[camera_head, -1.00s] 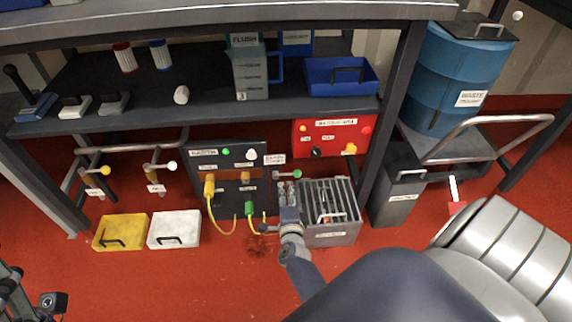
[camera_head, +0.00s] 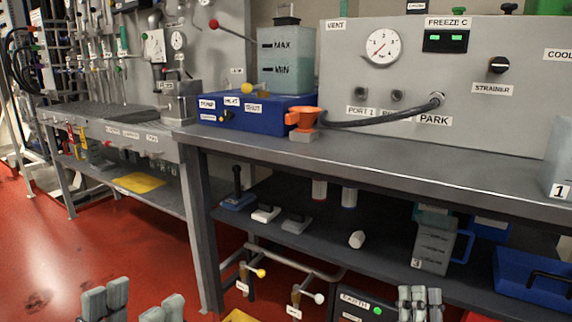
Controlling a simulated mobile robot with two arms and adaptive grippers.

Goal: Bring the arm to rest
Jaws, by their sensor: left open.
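My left gripper (camera_head: 135,302) is at the bottom left of the head view, over the red floor. Its grey finger pads stand apart with nothing between them, so it is open. My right gripper (camera_head: 420,302) is at the bottom right, in front of the lower part of the bench. Its grey fingers look close together; their lower parts are cut off by the frame edge, and I cannot tell whether they are shut. My arms behind both grippers are out of view.
Open red floor (camera_head: 70,250) lies at left.

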